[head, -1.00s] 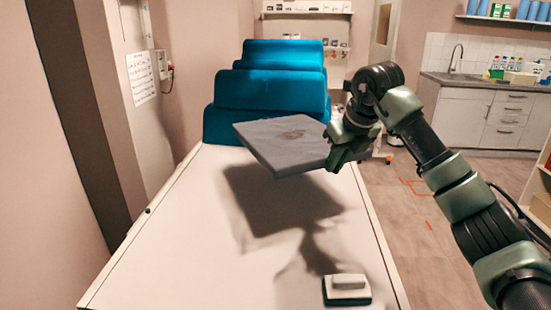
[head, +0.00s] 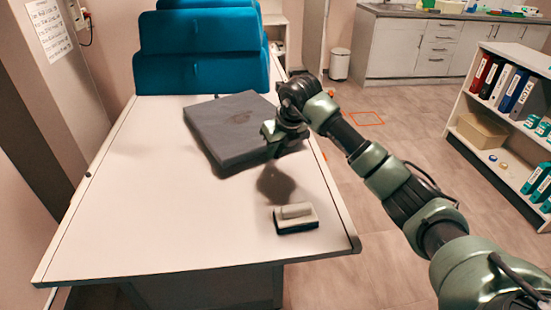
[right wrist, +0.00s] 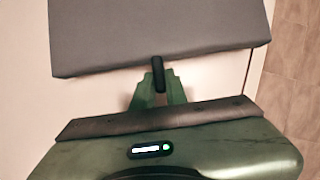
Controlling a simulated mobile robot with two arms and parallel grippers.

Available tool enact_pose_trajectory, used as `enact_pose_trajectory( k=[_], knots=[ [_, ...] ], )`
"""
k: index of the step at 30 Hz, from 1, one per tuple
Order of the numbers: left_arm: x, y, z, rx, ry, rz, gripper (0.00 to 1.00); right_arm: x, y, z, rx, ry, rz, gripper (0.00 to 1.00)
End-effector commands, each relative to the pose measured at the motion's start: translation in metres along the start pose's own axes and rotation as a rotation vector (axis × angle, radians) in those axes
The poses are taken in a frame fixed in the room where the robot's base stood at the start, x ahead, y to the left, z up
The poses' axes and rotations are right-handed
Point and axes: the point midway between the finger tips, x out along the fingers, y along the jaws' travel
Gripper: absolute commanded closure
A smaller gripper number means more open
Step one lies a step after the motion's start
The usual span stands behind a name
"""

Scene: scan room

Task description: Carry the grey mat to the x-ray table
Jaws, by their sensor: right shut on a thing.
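My left gripper is not in view.
Blue bolsters (head: 203,45) stand at the table's far end. A beige-and-dark block (head: 295,217) lies near the table's front right. A shelf with binders (head: 505,95) stands at right, a counter (head: 425,45) at the back. The table's left and front surface is clear.

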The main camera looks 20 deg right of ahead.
Motion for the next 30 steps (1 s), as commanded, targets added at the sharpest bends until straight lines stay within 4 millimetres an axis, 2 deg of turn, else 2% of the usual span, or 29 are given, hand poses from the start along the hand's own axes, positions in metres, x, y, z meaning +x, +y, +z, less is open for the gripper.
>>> enact_pose_trajectory(
  k=[6, 13, 14, 15, 16, 26, 30],
  knots=[
    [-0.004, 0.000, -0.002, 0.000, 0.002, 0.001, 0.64, 0.029, 0.001, -0.014, 0.000, 0.001, 0.002, 1.00],
    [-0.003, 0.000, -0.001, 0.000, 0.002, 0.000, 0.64, 0.033, 0.000, -0.017, 0.000, 0.003, 0.000, 1.00],
    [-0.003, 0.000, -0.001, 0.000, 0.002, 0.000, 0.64, 0.034, 0.000, -0.018, 0.000, 0.009, 0.000, 0.78],
    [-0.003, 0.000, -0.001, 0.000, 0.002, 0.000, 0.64, 0.034, 0.000, -0.018, 0.000, 0.009, 0.000, 0.67],
    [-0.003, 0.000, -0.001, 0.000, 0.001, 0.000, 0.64, 0.034, 0.000, -0.018, 0.000, 0.008, 0.000, 0.65],
    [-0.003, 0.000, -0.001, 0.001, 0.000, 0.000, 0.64, 0.031, 0.000, -0.016, 0.000, 0.003, 0.000, 0.65],
    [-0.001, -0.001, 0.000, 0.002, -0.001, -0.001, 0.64, 0.016, -0.001, -0.016, -0.001, 0.001, 0.000, 0.65]
  ],
)
